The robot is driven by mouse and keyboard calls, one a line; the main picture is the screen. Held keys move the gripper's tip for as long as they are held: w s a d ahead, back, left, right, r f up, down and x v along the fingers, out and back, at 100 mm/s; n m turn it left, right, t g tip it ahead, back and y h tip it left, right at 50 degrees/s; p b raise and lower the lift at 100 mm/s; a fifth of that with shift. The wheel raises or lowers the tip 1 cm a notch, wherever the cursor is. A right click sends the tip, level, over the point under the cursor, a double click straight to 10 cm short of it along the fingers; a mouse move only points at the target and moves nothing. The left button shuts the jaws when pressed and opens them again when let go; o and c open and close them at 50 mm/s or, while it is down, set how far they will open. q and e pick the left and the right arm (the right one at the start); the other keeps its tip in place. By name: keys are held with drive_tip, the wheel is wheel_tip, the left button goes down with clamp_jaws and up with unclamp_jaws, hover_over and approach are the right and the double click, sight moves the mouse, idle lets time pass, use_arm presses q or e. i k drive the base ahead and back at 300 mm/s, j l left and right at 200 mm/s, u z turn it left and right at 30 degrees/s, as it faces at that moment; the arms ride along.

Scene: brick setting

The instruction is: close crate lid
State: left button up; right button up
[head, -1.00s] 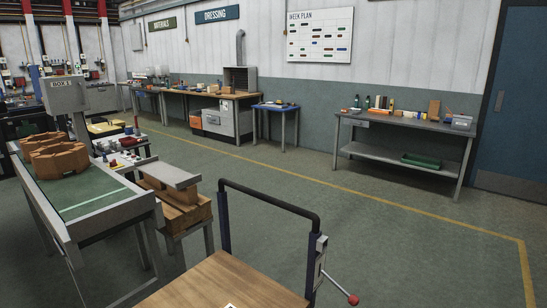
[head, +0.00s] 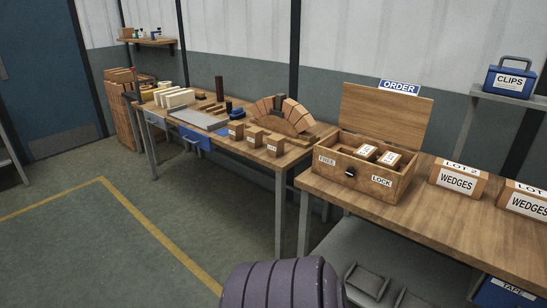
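The wooden crate (head: 347,171) stands on the wooden table at the right, with its lid (head: 387,116) standing open and upright at the back. A blue ORDER sign shows at the lid's top edge. Inside the crate lie small boxes with white labels (head: 389,158). The crate's front carries FREE and LOCK labels and a dark round latch or knob (head: 350,172) between them. Neither of my grippers is in view.
The crate's table (head: 440,226) also holds WEDGES boxes (head: 458,179) to the crate's right. A workbench (head: 291,157) with a wooden arch, small boxes and blocks stands to the left. A blue CLIPS case (head: 509,80) sits on a shelf. Open floor lies at the left.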

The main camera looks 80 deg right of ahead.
sight(399, 119)
drive_tip(key=z, duration=3.25)
